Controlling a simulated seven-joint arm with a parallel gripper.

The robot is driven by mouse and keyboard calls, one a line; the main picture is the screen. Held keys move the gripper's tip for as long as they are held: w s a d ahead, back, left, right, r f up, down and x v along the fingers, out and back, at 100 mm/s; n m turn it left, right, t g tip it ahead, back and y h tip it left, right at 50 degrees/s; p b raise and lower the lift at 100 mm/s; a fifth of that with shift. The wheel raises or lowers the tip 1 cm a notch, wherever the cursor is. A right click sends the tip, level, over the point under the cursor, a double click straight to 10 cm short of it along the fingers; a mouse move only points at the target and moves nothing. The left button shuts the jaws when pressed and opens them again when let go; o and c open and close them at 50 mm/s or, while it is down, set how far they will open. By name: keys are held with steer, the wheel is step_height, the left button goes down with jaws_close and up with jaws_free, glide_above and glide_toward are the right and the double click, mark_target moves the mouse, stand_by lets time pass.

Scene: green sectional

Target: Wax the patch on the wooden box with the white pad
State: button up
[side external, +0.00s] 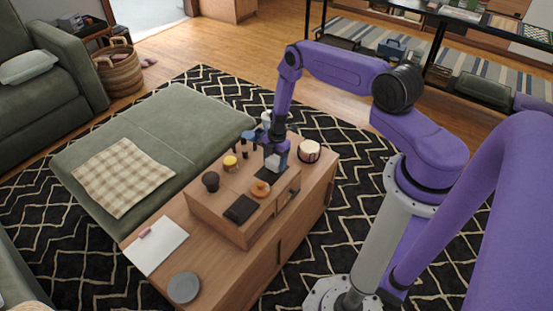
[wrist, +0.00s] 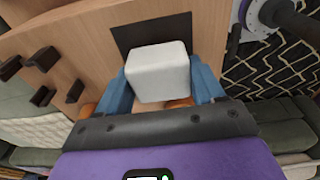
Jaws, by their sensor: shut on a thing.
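My gripper (side external: 276,150) has blue fingers and points down over the wooden box (side external: 216,215). It is shut on the white pad (side external: 272,163). In the wrist view the pad (wrist: 158,70) sits squarely between the two fingers of my gripper (wrist: 162,88). The dark patch (wrist: 150,30) lies on the box's pale wooden top, just beyond the pad in that view, partly hidden by it. Whether the pad touches the box cannot be told.
A round tin (side external: 309,151) stands behind. A white notebook (side external: 156,246) and grey disc (side external: 184,288) lie on the lower table.

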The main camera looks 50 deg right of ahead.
mark_target(263, 180)
steer(key=shift+a+f, duration=0.2)
steer(key=shift+a, duration=3.2)
steer(key=shift+w+a, duration=0.1)
steer(key=shift+w+f, duration=0.1)
steer(key=shift+w, duration=0.05)
steer(key=shift+d+f, duration=0.2)
steer(key=shift+d, duration=2.6)
steer(key=shift+d+f, duration=0.15)
steer(key=shift+d, duration=2.6)
steer(key=shift+a, duration=0.15)
steer(key=shift+a, duration=3.8)
steer(key=shift+a, duration=1.7)
